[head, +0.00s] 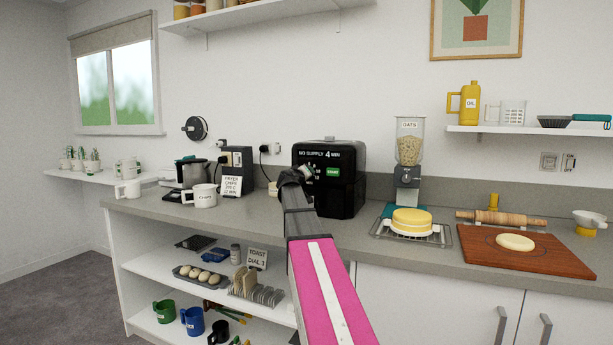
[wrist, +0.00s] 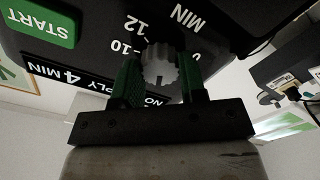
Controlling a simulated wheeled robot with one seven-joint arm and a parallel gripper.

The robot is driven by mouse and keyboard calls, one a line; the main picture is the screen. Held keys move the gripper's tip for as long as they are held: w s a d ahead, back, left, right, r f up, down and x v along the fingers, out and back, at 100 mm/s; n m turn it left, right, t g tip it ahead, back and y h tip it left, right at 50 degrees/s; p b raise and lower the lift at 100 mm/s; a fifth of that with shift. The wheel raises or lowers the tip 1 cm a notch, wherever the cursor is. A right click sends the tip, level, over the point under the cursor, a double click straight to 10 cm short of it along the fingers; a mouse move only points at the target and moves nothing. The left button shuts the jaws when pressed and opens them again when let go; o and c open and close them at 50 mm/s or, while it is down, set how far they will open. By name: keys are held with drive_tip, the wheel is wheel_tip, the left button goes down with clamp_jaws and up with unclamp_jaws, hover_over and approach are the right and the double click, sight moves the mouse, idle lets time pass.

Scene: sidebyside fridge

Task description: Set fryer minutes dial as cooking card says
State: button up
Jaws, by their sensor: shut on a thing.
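The black fryer (head: 345,205) stands on the counter, with a green START button (wrist: 42,22) and white print reading NO SUPPLY 4 MIN. The grey ridged minutes dial (wrist: 161,62) shows in the wrist view, with 10, 12, 0 and MIN printed around it. A dark mark on the dial points toward the picture's bottom. My gripper (wrist: 160,75) is shut on the dial, one green finger on each side. In the head view my gripper (head: 291,179) hides the dial. The cooking card (head: 231,186) stands left of the fryer and seems to read FRYER CHIPS, 12 MIN.
A black box-shaped appliance (head: 238,160), a kettle (head: 192,172) and a white mug (head: 204,196) are left of the fryer. An oats dispenser (head: 408,160) and a yellow cake (head: 412,221) on a rack are to its right. A TOAST DIAL 3 card (head: 257,258) is on the shelf below.

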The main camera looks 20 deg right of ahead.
drive_tip(key=m, duration=2.8)
drive_tip(key=shift+a, duration=0.1)
drive_tip(key=shift+m, duration=0.3)
drive_tip(key=o, duration=0.9)
drive_tip(key=v, duration=1)
drive_tip(key=shift+s+a+r, duration=0.1)
drive_tip(key=shift+s+a, duration=0.15)
